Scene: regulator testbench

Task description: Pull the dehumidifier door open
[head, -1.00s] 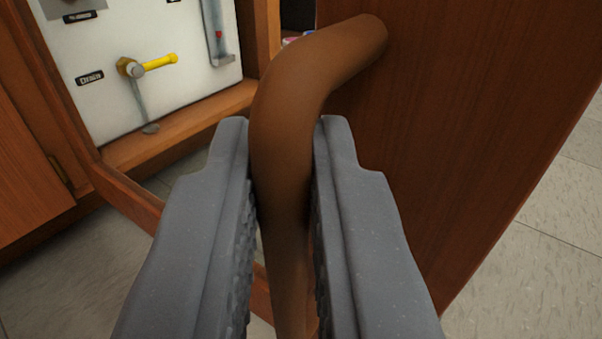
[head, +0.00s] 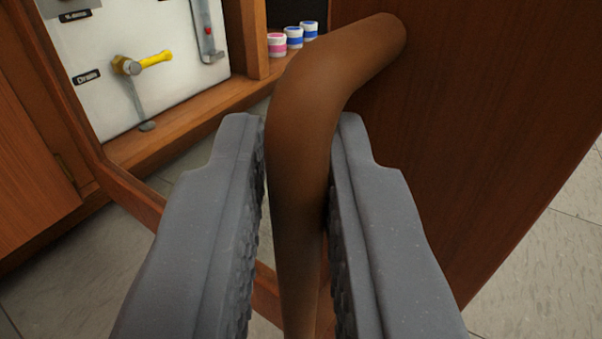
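The dehumidifier door (head: 470,120) is a brown wooden panel on the right, standing ajar from its cabinet. Its thick brown bar handle (head: 300,150) curves out from the door and runs down between my fingers. My gripper (head: 298,125) has one grey finger on each side of the handle. A narrow gap shows between the left finger and the handle; the right finger is close beside it. The handle's lower end is partly hidden by the fingers.
Inside the cabinet, a white panel (head: 95,90) carries a yellow-handled valve (head: 145,62) labelled Drain. Several small jars (head: 293,36) stand on the wooden shelf behind the handle. A wooden frame rail (head: 130,195) crosses low on the left. Light floor tiles show at right.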

